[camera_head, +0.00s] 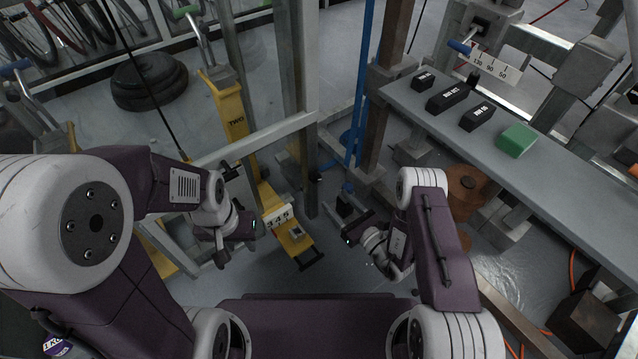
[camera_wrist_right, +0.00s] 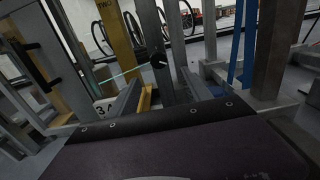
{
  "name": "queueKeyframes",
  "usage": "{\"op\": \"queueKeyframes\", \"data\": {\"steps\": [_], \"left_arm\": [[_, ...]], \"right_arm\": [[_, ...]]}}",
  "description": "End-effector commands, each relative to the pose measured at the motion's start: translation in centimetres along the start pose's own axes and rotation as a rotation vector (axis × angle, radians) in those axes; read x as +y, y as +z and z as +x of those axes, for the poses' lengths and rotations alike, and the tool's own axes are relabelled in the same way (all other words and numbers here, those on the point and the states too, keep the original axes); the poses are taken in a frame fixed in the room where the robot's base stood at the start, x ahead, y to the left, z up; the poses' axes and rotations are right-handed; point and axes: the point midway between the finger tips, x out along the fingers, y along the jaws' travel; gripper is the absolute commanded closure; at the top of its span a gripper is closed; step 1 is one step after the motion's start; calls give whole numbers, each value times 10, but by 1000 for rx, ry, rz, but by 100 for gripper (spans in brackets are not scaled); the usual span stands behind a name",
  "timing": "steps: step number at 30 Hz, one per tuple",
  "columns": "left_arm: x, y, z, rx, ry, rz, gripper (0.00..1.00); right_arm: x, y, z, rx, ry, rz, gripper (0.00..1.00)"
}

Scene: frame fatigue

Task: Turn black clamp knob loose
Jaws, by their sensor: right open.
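A small round black knob (camera_wrist_right: 158,60) sits on a grey upright post in the right wrist view. A small dark spot on the post (camera_head: 314,176) in the head view looks like the same knob. My right gripper (camera_head: 338,212) is open and empty, a short way to the right of and below the knob. Its two grey fingers (camera_wrist_right: 158,95) point towards the post, and the knob shows beyond them, apart from them. My left gripper (camera_head: 250,222) is beside the yellow bar, left of the post; its fingers are hard to make out.
A yellow bar (camera_head: 238,118) with a number plate (camera_head: 277,216) stands left of the post. A grey shelf (camera_head: 560,165) at right carries black blocks and a green block (camera_head: 516,140). Blue uprights (camera_head: 362,90) stand behind. Dark discs (camera_head: 150,82) lie at back left.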

Motion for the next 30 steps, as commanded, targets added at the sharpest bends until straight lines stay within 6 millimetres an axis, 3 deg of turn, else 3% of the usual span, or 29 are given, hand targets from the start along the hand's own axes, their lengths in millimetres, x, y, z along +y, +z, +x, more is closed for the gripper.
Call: {"op": "queueKeyframes", "data": {"steps": [5,12,16,27,30], "left_arm": [[0,1,7,0,0,0,64],[-1,5,45,0,0,0,64],[-1,6,58,0,0,0,64],[-1,6,60,0,0,0,64],[-1,6,60,0,0,0,64]], "right_arm": [[0,-1,10,-2,3,-4,43],[1,-4,60,-4,5,-5,43],[1,-2,80,-3,4,-2,43],[0,3,91,1,2,1,43],[0,3,91,1,2,1,68]]}}
